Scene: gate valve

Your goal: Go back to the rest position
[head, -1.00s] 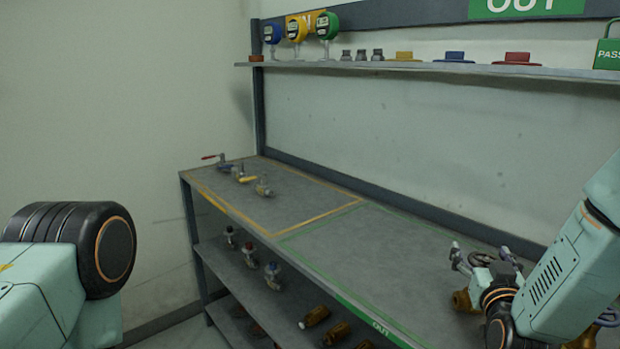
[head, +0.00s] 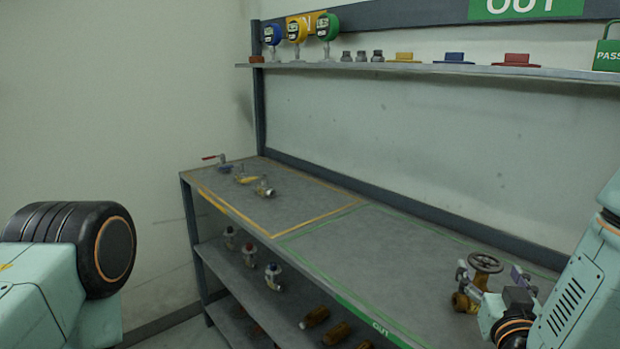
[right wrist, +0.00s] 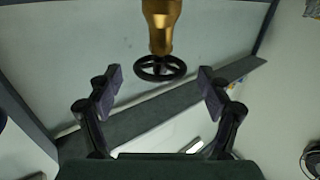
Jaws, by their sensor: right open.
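A gate valve with a brass body (head: 461,302) and a dark round handwheel (head: 485,262) stands upright at the right end of the bench. My right gripper (head: 492,276) is open in front of the valve, one finger on each side. In the right wrist view, the brass body (right wrist: 162,25) and black handwheel (right wrist: 160,68) lie ahead, between and beyond the spread fingers (right wrist: 160,82). Clear gaps show on both sides of the wheel, and nothing is held. My left gripper is out of view; only part of my left arm shows.
Gauges (head: 297,30) and coloured parts stand on the upper shelf (head: 430,67). More fittings (head: 250,254) lie below.

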